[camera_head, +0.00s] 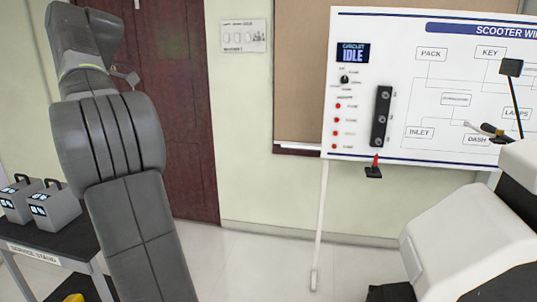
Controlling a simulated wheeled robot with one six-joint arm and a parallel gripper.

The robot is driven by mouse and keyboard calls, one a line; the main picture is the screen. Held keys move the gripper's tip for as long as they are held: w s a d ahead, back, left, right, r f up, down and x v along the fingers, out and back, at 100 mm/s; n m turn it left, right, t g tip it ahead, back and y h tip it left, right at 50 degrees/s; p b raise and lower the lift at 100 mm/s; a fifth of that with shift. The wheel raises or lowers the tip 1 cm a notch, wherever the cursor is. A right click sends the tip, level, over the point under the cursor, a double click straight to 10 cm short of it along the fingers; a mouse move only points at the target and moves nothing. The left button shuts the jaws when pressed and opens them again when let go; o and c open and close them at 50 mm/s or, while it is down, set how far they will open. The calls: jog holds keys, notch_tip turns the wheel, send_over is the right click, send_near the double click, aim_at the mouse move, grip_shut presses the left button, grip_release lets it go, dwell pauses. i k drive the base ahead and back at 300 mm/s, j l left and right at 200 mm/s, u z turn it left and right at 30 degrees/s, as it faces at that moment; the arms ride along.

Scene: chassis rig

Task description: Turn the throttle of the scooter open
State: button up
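Part of the white and black scooter (455,235) stands at the right edge, with a mirror (511,67) on a thin stem. A short dark handlebar end with a pale lever (490,129) shows in front of the board. I cannot tell whether this is the throttle grip, nor how far it is turned. The rest of the scooter is cut off by the picture edge. My grey arm rises at the left, well apart from the scooter. My gripper is not in view.
A wiring board (440,170) behind the scooter has a display (353,53) reading "CIRCUIT IDLE", a knob and a black strip (381,116). A red switch (375,161) sits below. A service stand (75,245) holds grey boxes (52,209). Floor between is clear.

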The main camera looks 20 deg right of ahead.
aim_at(486, 126)
jog(key=i+l+z, duration=0.1)
jog(key=i+z, duration=0.7)
jog(key=i+j+z, duration=0.15)
jog(key=i+z, duration=0.15)
jog(key=z, duration=0.15)
jog(key=i+j+z, duration=0.25)
jog(key=z, duration=0.15)
jog(key=i+z, duration=0.2)
jog(key=z, duration=0.25)
jog(key=i+j+z, duration=0.2)
jog(key=z, duration=0.25)
jog(key=i+j+z, duration=0.2)
jog(key=z, duration=0.25)
jog(key=i+j+z, duration=0.15)
jog(key=z, duration=0.35)
jog(key=i+j+z, duration=0.15)
jog(key=j+z, duration=0.15)
jog(key=i+j+z, duration=0.15)
jog(key=j+z, duration=0.5)
jog(key=i+j, duration=0.05)
jog(key=j, duration=0.05)
